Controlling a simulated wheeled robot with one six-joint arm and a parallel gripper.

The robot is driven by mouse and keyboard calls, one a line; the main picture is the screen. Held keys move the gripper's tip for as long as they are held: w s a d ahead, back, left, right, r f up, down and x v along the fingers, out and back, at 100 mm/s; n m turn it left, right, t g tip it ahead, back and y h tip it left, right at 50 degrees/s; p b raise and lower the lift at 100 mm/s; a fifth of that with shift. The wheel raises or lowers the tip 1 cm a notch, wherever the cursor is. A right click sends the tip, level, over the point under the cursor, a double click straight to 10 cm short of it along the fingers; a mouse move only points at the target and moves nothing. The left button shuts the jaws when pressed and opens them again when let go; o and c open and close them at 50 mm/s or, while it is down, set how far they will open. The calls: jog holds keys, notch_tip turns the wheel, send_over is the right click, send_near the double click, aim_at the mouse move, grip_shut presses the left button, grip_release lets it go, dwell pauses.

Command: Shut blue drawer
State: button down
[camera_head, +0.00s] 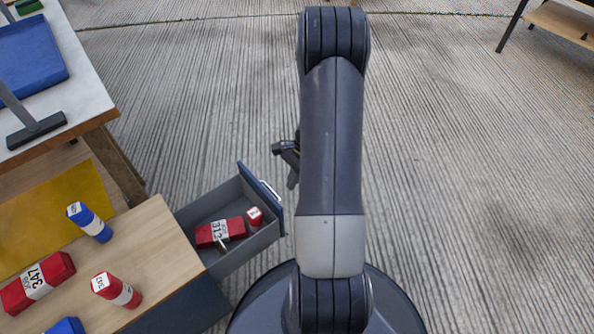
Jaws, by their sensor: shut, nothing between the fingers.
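The blue drawer (262,205) is pulled out from the side of a wood-topped cabinet (165,245). Its dark blue front has a pale handle (270,190) and faces right, towards my arm. Inside the grey drawer lie a red box with a white label (220,232) and a small red container with a white top (254,216). My gripper (291,182) shows only in part, just beyond the drawer front's far corner. It is shut and empty; the rest is hidden by my arm. Whether it touches the drawer front cannot be told.
On the cabinet top stand a blue container (90,222), a red container (117,290) and a red box (37,283). A white table (85,95) with a blue tray (30,55) is at upper left. Another table (565,22) is at far upper right. The grey floor between is clear.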

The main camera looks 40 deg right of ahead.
jog(key=shift+s+a+f+b, duration=0.1)
jog(key=shift+a+f+b, duration=0.1)
jog(key=shift+a, duration=0.55)
jog(key=shift+w+a+f+b, duration=0.1)
jog(key=shift+a+f+b, duration=0.1)
jog(key=shift+a, duration=0.55)
jog(key=shift+s+a+f+b, duration=0.1)
jog(key=shift+a+f+b, duration=0.1)
jog(key=shift+a, duration=0.55)
jog(key=shift+a, duration=0.15)
